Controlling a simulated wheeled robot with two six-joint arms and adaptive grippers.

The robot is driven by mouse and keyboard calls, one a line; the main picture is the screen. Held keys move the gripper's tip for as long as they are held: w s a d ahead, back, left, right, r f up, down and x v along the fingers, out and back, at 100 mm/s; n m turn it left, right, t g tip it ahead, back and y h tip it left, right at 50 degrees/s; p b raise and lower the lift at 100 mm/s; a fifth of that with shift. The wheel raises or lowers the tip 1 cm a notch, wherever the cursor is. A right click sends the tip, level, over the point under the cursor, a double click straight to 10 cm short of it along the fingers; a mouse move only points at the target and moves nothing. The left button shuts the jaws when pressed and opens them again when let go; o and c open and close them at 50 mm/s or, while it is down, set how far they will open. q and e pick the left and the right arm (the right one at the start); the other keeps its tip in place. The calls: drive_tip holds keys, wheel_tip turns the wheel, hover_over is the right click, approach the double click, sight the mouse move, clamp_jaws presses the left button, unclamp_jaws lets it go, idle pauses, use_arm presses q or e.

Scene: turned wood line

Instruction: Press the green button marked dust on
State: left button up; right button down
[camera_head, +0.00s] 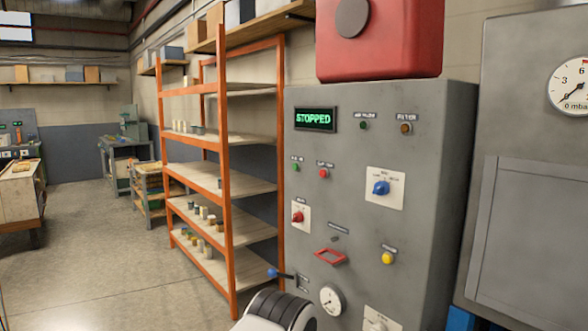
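A grey control cabinet (345,205) stands to the right of centre. A small green button (296,167) sits on its left side, with a label above it too small to read surely. A red button (323,173) is just right of it. A second small green round piece (364,125), button or lamp, is higher up beside the display (316,119), which reads STOPPED. Neither gripper is in view. A white and black rounded part at the bottom edge looks like my own arm, below the buttons and apart from them.
The cabinet also has a blue knob (381,188), a red knob (298,217), a yellow button (388,258), a red frame (330,256) and a gauge (332,299). A blue-tipped lever (273,273) sticks out left. An orange shelf rack (227,190) stands left; floor beyond is open.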

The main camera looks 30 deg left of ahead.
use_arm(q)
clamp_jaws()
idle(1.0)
